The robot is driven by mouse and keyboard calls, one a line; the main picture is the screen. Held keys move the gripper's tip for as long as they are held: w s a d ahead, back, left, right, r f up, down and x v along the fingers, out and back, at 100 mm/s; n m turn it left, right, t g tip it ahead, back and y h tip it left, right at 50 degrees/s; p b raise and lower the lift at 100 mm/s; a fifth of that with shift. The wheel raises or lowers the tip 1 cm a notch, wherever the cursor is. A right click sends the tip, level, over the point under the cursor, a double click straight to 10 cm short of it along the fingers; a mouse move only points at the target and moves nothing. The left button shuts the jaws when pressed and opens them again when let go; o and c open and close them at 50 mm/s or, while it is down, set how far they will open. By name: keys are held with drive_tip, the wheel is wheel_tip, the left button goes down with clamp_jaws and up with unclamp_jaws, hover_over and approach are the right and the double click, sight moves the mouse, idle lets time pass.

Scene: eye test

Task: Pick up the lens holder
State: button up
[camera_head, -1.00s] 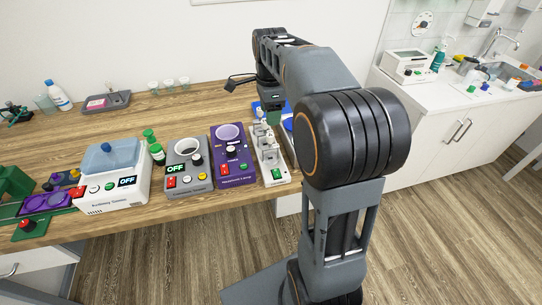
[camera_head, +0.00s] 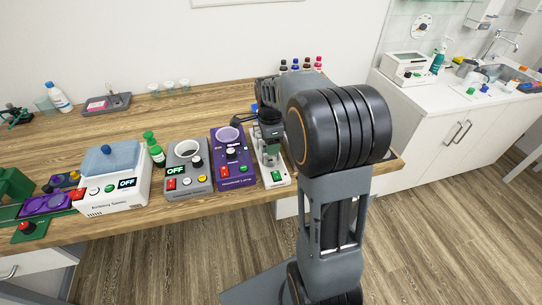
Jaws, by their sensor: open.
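No thing is clearly identifiable as the lens holder. A white upright stand (camera_head: 274,177), right of the purple lamp device, has holder-like posts, but I cannot tell whether it is the lens holder. My gripper (camera_head: 269,146) points down at this stand's upper part and covers some of it. The gripper is open. Its fingers are small and dark here, and I cannot tell whether they touch the stand.
Left of the stand are a purple lamp device (camera_head: 233,170), a grey device (camera_head: 187,180) marked OFF and a white device (camera_head: 115,187) with a blue lid. Several coloured-capped bottles (camera_head: 307,64) are behind my arm.

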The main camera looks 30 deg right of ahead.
drive_tip(key=shift+f, duration=0.1)
clamp_jaws()
idle(0.5)
